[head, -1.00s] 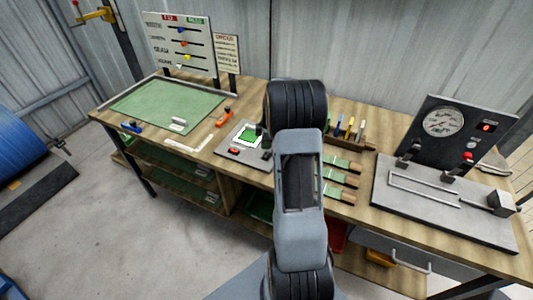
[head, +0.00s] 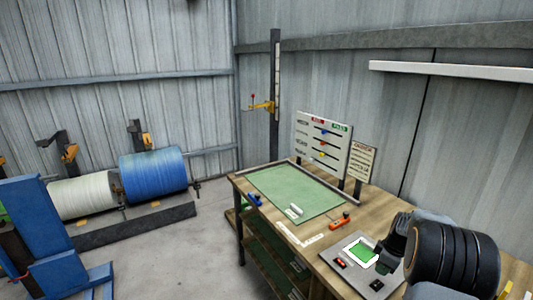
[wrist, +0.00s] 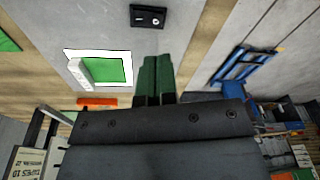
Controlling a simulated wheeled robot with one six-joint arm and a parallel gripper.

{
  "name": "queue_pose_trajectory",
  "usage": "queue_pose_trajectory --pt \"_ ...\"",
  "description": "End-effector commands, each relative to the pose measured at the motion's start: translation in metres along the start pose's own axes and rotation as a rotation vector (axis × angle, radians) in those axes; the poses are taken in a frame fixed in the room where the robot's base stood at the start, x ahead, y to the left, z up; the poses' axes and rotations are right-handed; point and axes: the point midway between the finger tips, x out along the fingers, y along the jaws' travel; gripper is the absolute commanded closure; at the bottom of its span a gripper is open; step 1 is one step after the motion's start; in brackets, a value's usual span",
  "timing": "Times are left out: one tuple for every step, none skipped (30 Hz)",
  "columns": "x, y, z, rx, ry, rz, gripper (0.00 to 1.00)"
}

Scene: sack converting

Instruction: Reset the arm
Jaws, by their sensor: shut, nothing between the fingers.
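My gripper (wrist: 155,75) shows in the wrist view as a dark body with two narrow dark green fingers lying side by side. The fingers are shut with nothing between them. In the head view my arm is at the lower right, and my gripper (head: 384,266) hangs by the grey device (head: 352,278) with a green screen. In the wrist view that screen (wrist: 117,71) is left of the fingers, and a black switch (wrist: 148,16) is above them. I cannot tell the exact gap between fingertips and device.
The workbench (head: 320,243) carries a green mat (head: 290,190), an orange-handled tool (head: 340,220), a blue tool (head: 254,199) and an upright board (head: 322,143). A blue roll (head: 153,175) and a white roll (head: 83,196) stand at the left. Bare floor lies between them and the bench.

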Motion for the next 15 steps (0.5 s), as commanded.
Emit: queue_pose_trajectory --pt "0.006 -0.006 0.003 0.094 -0.010 -0.018 1.00" --pt "0.011 -0.012 0.006 0.162 -0.019 -0.032 1.00" --pt "0.013 -0.021 0.009 0.258 -0.033 -0.044 1.00" --pt "0.011 -0.028 0.011 0.332 -0.043 -0.047 1.00" --pt "0.009 -0.036 0.010 0.402 -0.052 -0.047 1.00" --pt "0.002 -0.049 0.007 0.492 -0.063 -0.041 1.00" --pt "-0.004 -0.059 0.004 0.556 -0.071 -0.033 1.00" --pt "-0.010 -0.070 0.000 0.617 -0.077 -0.022 1.00" --pt "-0.020 -0.087 -0.007 0.698 -0.082 -0.005 1.00" --pt "-0.028 -0.100 -0.012 0.751 -0.084 0.011 1.00" --pt "-0.035 -0.113 -0.017 0.799 -0.082 0.028 1.00" --pt "-0.044 -0.130 -0.023 0.855 -0.076 0.050 1.00" --pt "-0.051 -0.143 -0.027 0.891 -0.070 0.067 1.00" --pt "-0.057 -0.155 -0.030 0.921 -0.061 0.083 1.00" --pt "-0.065 -0.172 -0.035 0.955 -0.046 0.104 1.00"
